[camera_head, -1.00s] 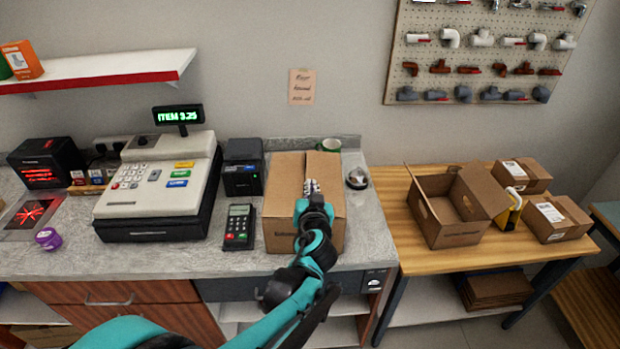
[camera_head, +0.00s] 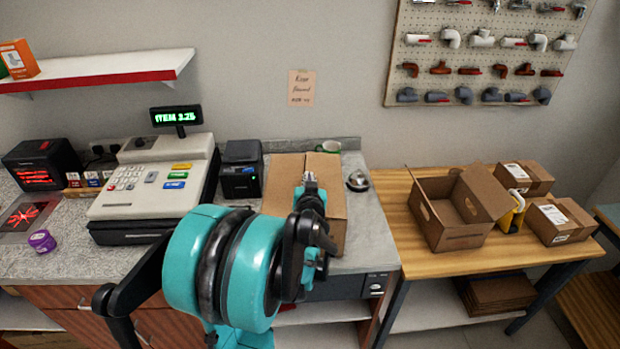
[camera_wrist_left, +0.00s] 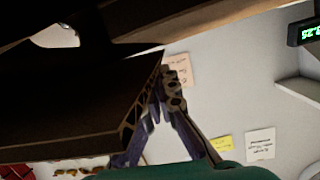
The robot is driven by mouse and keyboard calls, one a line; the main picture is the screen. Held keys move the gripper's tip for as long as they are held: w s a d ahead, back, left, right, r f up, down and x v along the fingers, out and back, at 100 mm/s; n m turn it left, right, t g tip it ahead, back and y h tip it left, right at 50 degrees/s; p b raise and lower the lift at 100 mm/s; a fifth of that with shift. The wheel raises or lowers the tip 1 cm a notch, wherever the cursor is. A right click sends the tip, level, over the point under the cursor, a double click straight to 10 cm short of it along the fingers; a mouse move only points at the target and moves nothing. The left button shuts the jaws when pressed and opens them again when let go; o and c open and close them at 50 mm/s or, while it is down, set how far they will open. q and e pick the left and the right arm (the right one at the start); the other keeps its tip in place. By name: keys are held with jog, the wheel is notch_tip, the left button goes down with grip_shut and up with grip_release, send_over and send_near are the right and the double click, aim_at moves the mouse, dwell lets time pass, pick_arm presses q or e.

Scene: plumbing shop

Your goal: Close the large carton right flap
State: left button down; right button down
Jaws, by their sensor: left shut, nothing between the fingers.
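The large brown carton (camera_head: 338,222) sits on the grey counter. Its right flap (camera_head: 327,170) and left flap (camera_head: 284,167) both look flat across the top, meeting near the middle. My left gripper (camera_head: 310,180) is at the top of the carton near the seam, shut and empty; my arm hides the carton's front. In the left wrist view the gripper (camera_wrist_left: 166,90) is beside a dark brown carton surface (camera_wrist_left: 80,95); whether it touches it I cannot tell. My right gripper is not in view.
A cash register (camera_head: 150,185), a black printer (camera_head: 241,168) and a mug (camera_head: 329,147) stand around the carton. A metal bell (camera_head: 358,181) is to its right. An open carton (camera_head: 450,215) and small boxes are on the wooden table (camera_head: 425,262).

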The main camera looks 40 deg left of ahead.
pick_arm(q)
jog(key=shift+f, duration=0.25)
jog(key=shift+s+f+b, duration=0.1)
jog(key=shift+f+b, duration=0.4)
jog(key=shift+b, duration=0.05)
jog(key=shift+a+r, duration=0.1)
